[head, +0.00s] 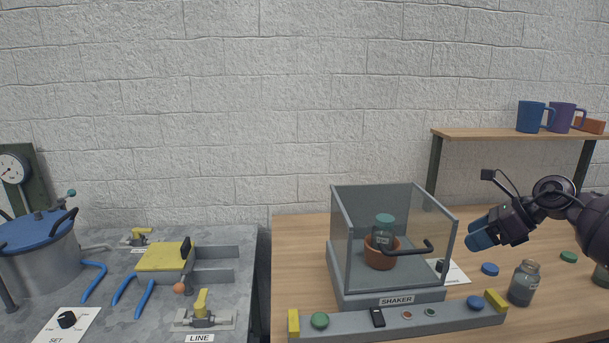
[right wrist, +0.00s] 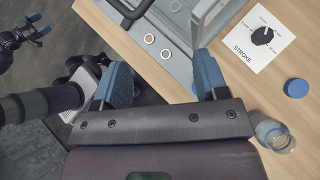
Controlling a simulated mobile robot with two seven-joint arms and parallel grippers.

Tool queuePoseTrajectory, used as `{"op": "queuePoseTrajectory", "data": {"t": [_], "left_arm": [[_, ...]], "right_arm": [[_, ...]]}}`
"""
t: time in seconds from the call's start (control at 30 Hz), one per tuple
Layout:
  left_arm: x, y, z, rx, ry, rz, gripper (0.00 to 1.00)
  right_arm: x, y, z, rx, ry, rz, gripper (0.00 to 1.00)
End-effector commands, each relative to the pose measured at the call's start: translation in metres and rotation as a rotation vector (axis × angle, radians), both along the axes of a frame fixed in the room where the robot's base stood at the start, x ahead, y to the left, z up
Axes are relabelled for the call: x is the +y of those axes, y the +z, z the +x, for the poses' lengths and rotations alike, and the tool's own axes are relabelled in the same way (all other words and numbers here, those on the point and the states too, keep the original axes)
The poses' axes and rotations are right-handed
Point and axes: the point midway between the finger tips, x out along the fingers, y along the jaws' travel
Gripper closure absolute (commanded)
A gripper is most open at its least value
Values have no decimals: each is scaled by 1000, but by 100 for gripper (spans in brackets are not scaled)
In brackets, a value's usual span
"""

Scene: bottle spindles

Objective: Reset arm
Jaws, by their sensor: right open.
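My right gripper (head: 484,238) hangs at the right of the shaker in the head view, with blue fingertips pointing left. In the right wrist view its two blue fingers (right wrist: 163,76) stand wide apart with nothing between them. The shaker (head: 388,291) is a grey box with clear walls and a black handle. A brown pot (head: 381,256) with a green-capped bottle (head: 384,230) stands inside. My left gripper is outside the head view; a dark part with blue tips (right wrist: 38,30) at the top left of the right wrist view looks like it.
A grey glass jar (head: 524,284), a blue cap (head: 490,269) and a green cap (head: 568,257) are on the wooden table below my right gripper. A shelf (head: 485,133) with mugs stands behind. A blue-lidded pot (head: 42,258) and valves fill the left bench.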

Motion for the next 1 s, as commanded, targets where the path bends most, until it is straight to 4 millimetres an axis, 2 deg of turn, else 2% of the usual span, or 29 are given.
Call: {"op": "queuePoseTrajectory", "data": {"t": [0.03,0.2,0.3,0.43,0.53,0.67,0.87,1.0], "left_arm": [[0,1,2,-3,0,0,19],[0,0,1,-1,0,0,19],[0,-1,0,1,0,0,19],[0,-2,-2,5,1,1,19],[1,-3,-5,12,3,1,19],[2,-5,-9,19,5,1,19],[1,-5,-8,17,5,1,19],[1,-4,-6,13,4,0,19]], "right_arm": [[19,-21,-6,29,-12,87,33],[77,-76,-29,146,-120,432,33],[104,-101,-46,234,-215,641,33],[126,-129,-68,364,-369,908,33],[136,-150,-86,473,-507,1107,33],[139,-178,-110,621,-712,1354,33],[129,-225,-156,853,-1073,1712,33],[118,-263,-197,1012,-1354,1944,33]]}}
